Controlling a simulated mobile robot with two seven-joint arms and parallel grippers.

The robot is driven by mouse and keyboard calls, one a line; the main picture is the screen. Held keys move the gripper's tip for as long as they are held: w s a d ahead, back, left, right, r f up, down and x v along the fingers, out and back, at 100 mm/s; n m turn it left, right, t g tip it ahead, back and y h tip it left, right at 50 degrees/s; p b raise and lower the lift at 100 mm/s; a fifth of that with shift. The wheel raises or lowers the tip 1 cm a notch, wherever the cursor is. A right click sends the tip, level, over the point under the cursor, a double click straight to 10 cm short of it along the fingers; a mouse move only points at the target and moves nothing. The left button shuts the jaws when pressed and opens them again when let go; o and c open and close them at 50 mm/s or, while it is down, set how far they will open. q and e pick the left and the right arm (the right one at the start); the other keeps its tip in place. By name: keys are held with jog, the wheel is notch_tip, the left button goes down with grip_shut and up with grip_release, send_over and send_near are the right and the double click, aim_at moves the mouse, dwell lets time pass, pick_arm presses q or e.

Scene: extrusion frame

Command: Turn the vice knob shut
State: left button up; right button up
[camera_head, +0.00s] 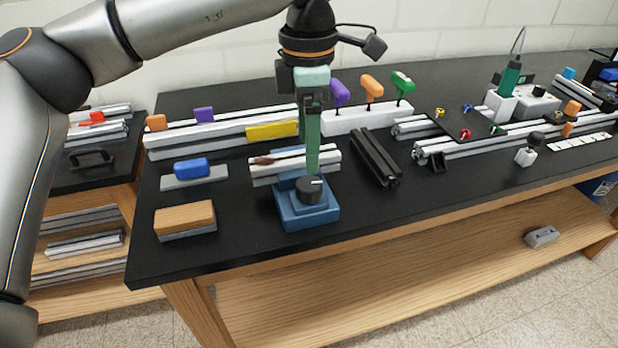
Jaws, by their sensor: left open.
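The vice (292,214) is a stepped blue block near the front edge of the black table. Its black round knob (310,190) with a small white mark sits on the front of it. A silver extrusion (268,171) lies across the back of the vice, with a brown patch on top. My left gripper (313,165) points down from above, its green finger just behind and above the knob. It looks apart from the knob, though the finger overlaps the extrusion in the picture. The gripper is open; its second finger is hard to make out. My right gripper is out of view.
A blue block (191,168) and a wooden-topped block (185,217) lie left of the vice. Black extrusions (375,158) lie to its right. A white rack (367,117) holds purple, orange and green-handled tools behind. The table front right of the vice is clear.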

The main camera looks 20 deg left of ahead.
aim_at(309, 183)
pick_arm(q)
notch_tip(309, 183, down, 6)
jog(key=shift+f, duration=0.9)
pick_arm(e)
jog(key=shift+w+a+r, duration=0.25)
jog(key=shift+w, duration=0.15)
pick_arm(q)
jog(key=shift+c, duration=0.3)
grip_shut()
jog(key=shift+r+m, duration=0.1)
jog(key=shift+m, duration=0.5)
jog(key=shift+o, duration=0.3)
grip_release()
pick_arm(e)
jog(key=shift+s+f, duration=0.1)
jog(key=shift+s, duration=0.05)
